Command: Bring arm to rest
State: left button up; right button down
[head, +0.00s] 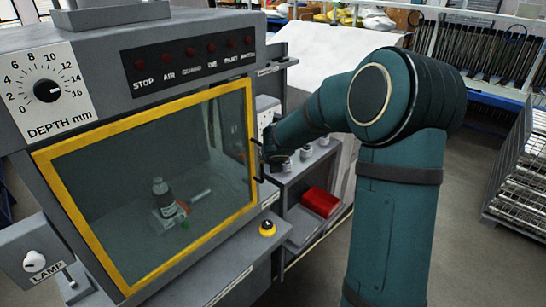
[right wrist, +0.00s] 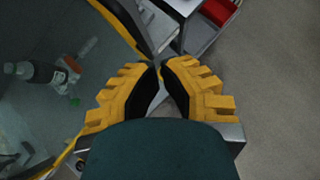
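My right arm (head: 400,200) reaches in from the right, bent at the elbow, towards the black handle (head: 257,161) on the right edge of the machine's yellow-framed door (head: 252,120). My right gripper (head: 268,157) is small and dark beside the handle. In the right wrist view, the yellow-backed fingers of this gripper (right wrist: 158,70) converge and their tips almost meet. A black bar, seemingly the handle (right wrist: 132,18), runs down to near these tips; I cannot tell whether it lies between them. My left gripper is not in view.
The door looks closed. Behind its glass lie a dark bottle (head: 163,193) and small parts. A shelf unit with a red bin (head: 321,202) stands right of the machine, close to my forearm. A metal rack (head: 520,180) is at the far right. Grey floor (head: 470,235) is open between.

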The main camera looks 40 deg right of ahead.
jog(key=s+r+p, duration=0.2)
jog(key=s+r, duration=0.3)
jog(key=r, duration=0.1)
jog(key=shift+s+a+r, duration=0.15)
jog(key=shift+s+a, duration=0.05)
jog(key=shift+a, duration=0.05)
